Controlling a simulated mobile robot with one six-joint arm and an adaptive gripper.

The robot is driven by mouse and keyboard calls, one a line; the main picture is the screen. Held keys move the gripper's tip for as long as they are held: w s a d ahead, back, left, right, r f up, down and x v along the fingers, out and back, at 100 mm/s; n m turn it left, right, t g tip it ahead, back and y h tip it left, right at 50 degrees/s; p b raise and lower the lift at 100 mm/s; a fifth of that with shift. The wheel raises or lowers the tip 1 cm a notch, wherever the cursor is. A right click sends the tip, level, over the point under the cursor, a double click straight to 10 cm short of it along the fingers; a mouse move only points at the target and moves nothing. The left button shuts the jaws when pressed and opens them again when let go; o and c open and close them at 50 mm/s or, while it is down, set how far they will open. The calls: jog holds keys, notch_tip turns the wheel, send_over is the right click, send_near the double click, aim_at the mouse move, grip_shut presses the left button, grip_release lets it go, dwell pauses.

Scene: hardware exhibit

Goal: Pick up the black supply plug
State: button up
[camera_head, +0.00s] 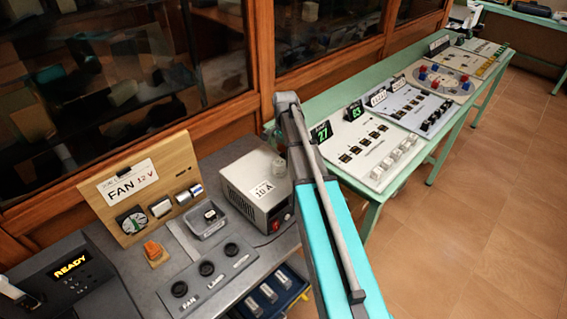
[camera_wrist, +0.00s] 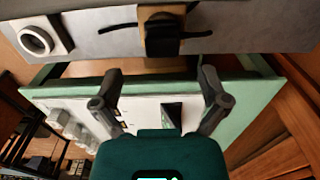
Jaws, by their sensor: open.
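A small black piece (camera_head: 211,214), which looks like the black supply plug, sits in a shallow grey tray (camera_head: 205,230) on the grey bench. It is too small to make out clearly. My gripper (camera_wrist: 160,75) is open and empty in the wrist view, its two dark fingers spread apart. In the head view my arm hides the gripper. In the wrist view, a black block (camera_wrist: 162,40) on a tan piece lies beyond the fingertips, with thin black lines to either side. I cannot tell whether this is the plug.
A power supply box (camera_head: 258,185) stands right of the tray. A wooden FAN board (camera_head: 140,185) with a gauge rises behind. A panel with several black round fittings (camera_head: 230,270) lies in front. An orange piece (camera_head: 153,250) is to the left. A green table (camera_head: 365,215) with panels stretches away to the right.

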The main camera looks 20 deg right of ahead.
aim_at(284, 155)
jog(key=shift+f, duration=0.1)
dwell(0.3)
jog(key=shift+w+f+b, duration=0.15)
jog(key=shift+f+b, duration=2.4)
jog(key=shift+b, duration=0.05)
jog(key=c, duration=1.2)
jog(key=shift+c, duration=0.2)
jog(key=shift+r, duration=0.25)
notch_tip(284, 155, up, 2)
jog(key=p, duration=0.2)
jog(key=shift+p, duration=0.3)
jog(key=s+d+r+p, duration=0.1)
jog(key=s+r+p, duration=0.9)
jog(key=s, duration=0.4)
jog(key=shift+d+r, duration=0.25)
jog(key=shift+r, duration=0.05)
